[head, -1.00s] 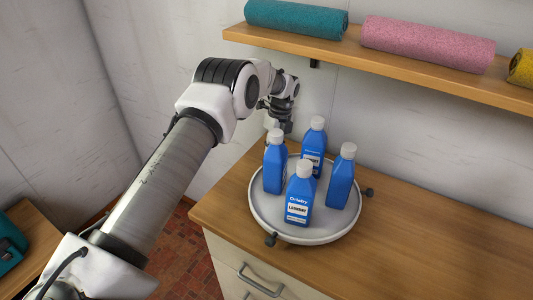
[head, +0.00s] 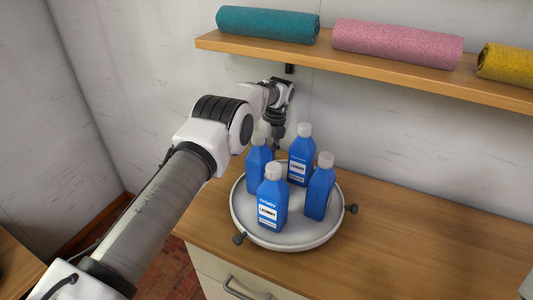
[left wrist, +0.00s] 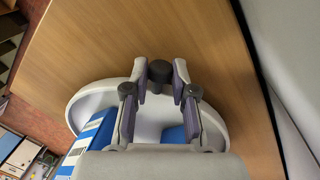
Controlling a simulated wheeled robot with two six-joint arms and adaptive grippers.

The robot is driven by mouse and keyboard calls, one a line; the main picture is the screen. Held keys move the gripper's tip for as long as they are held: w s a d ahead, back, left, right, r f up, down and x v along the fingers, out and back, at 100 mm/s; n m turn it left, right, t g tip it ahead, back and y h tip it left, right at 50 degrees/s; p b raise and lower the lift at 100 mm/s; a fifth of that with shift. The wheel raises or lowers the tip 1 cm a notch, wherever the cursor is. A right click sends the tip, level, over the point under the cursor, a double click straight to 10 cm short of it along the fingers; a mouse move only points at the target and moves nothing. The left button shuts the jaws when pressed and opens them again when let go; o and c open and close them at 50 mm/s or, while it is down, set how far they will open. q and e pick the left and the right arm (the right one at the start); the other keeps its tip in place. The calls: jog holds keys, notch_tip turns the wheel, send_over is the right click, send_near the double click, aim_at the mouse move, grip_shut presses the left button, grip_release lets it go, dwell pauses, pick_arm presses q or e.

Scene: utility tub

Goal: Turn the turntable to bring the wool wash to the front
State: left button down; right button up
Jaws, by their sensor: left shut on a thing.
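A round pale turntable (head: 290,239) sits on the wooden counter and carries several blue bottles with white caps. One bottle (head: 272,200) stands at the front, one (head: 320,188) at the right, one (head: 300,158) at the back and one (head: 258,160) at the back left. Their labels are too small to read surely, so I cannot tell which is the wool wash. Dark rim knobs show at the front left (head: 239,239) and right (head: 352,209). My left gripper (head: 277,146) is behind the turntable, shut on another rim knob (left wrist: 160,72). My right gripper is out of view.
A wall shelf (head: 390,75) above the counter holds teal (head: 268,24), pink (head: 398,43) and yellow (head: 507,63) rolls. The counter (head: 420,240) right of the turntable is clear. A drawer handle (head: 245,290) is below the front edge.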

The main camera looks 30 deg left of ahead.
pick_arm(q)
jog(key=c, duration=1)
grip_release()
jog(key=shift+o, duration=0.2)
